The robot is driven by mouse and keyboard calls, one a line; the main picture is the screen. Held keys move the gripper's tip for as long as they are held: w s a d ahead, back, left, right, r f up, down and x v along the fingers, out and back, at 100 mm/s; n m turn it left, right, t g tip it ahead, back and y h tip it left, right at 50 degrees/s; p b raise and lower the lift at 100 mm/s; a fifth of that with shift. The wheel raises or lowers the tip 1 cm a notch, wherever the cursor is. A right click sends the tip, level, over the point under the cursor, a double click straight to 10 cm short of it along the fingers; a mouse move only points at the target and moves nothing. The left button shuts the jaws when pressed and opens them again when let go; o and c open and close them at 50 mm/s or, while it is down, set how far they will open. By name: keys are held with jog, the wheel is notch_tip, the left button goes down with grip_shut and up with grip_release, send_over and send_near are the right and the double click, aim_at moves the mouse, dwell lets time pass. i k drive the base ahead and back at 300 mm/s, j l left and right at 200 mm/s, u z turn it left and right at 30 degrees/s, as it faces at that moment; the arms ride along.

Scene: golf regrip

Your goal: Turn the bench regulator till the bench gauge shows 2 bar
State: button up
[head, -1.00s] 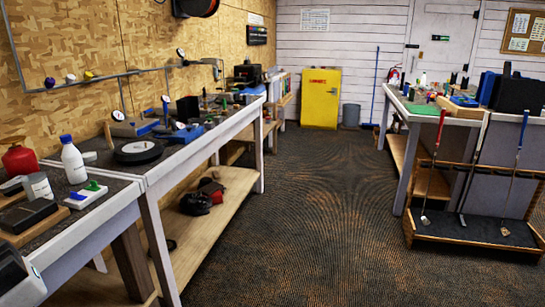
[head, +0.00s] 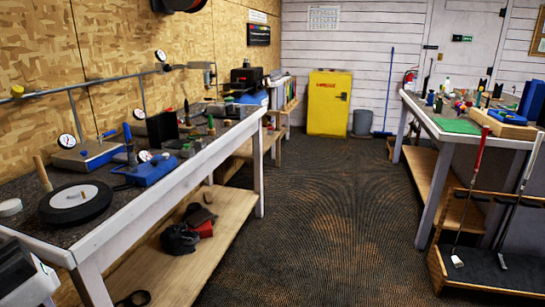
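Several small white-faced dials stand at the left workbench (head: 205,150). One dial (head: 160,56) is on the air pipe along the wall, with a fitting (head: 166,68) close by it. Another dial (head: 66,141) stands over a blue-and-grey device on the bench. Further dials (head: 138,113) and (head: 144,156) are near a dark block and a blue tool. I cannot tell which dial is the bench gauge or which part is the regulator knob. The needles are too small to read. My gripper is not in view; only a part of my own body shows at the lower left.
A black round disc (head: 75,203) lies on the near bench top. A lower shelf (head: 190,245) holds dark and red items. The carpeted aisle (head: 320,210) is clear. A yellow cabinet (head: 329,103) stands at the back, and a club rack (head: 490,262) is at the right.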

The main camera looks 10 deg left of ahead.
aim_at(168, 67)
jog(key=i+l+u, duration=0.1)
jog(key=i+u, duration=0.15)
jog(key=i, duration=0.35)
jog(key=i+l+u, duration=0.2)
jog(key=i, duration=0.35)
jog(key=i+l+u, duration=0.35)
jog(key=i, duration=0.15)
jog(key=i+l+u, duration=0.45)
jog(key=l, duration=0.2)
jog(key=i+l, duration=0.2)
jog(key=l, duration=0.15)
jog(key=i+l+u, duration=0.15)
jog(key=l, duration=0.15)
jog(key=i+l, duration=0.1)
jog(key=l, duration=0.25)
jog(key=i+j, duration=0.4)
jog(key=j+u, duration=0.05)
